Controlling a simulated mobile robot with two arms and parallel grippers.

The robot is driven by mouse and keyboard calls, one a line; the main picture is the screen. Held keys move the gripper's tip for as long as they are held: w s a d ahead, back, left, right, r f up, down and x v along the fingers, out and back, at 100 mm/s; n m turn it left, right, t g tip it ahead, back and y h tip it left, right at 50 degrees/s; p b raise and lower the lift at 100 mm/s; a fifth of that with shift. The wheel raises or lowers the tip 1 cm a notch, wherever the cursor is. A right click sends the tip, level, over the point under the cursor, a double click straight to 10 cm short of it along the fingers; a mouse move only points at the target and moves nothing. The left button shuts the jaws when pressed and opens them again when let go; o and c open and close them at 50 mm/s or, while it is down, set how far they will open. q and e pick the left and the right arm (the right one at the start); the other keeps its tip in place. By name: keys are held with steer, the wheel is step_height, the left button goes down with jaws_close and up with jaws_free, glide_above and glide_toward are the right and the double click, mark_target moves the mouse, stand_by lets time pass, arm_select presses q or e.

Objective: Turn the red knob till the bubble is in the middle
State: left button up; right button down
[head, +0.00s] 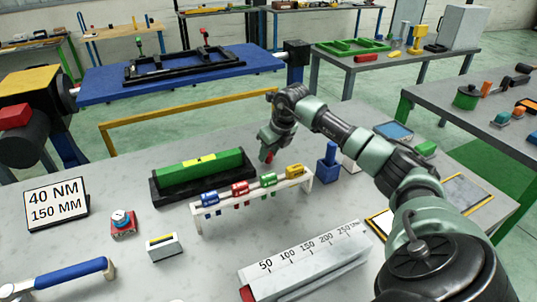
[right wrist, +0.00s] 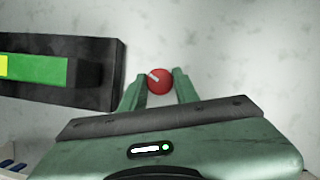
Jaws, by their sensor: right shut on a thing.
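The red knob (right wrist: 158,84) has a pale mark pointing to its upper left in the right wrist view. In the head view, a bit of the knob (head: 268,158) shows under my right gripper (head: 266,151). In the right wrist view my right gripper (right wrist: 159,78) is shut on the knob, one green finger on each side. A green level (head: 190,172) with a yellow window (head: 200,160) lies in a black base left of the gripper. The window has a small dark mark; I cannot make out the bubble. My left gripper is out of view.
A white rack (head: 250,201) with coloured clips stands in front of the level. A blue block (head: 327,160) is right of the gripper. A sign (head: 56,203), a red-based dial (head: 123,226), a blue-handled tool (head: 68,277) and a ruler block (head: 305,262) lie nearer.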

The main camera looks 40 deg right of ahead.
steer(key=shift+d+r+n+y, duration=0.1)
steer(key=shift+n+y, duration=0.2)
steer(key=shift+n, duration=0.5)
steer(key=c, duration=1.1)
jaws_free()
steer(key=shift+o, duration=0.2)
steer(key=b+v, duration=0.1)
steer(key=v, duration=0.6)
steer(key=shift+r, duration=0.35)
steer(key=shift+s, duration=0.15)
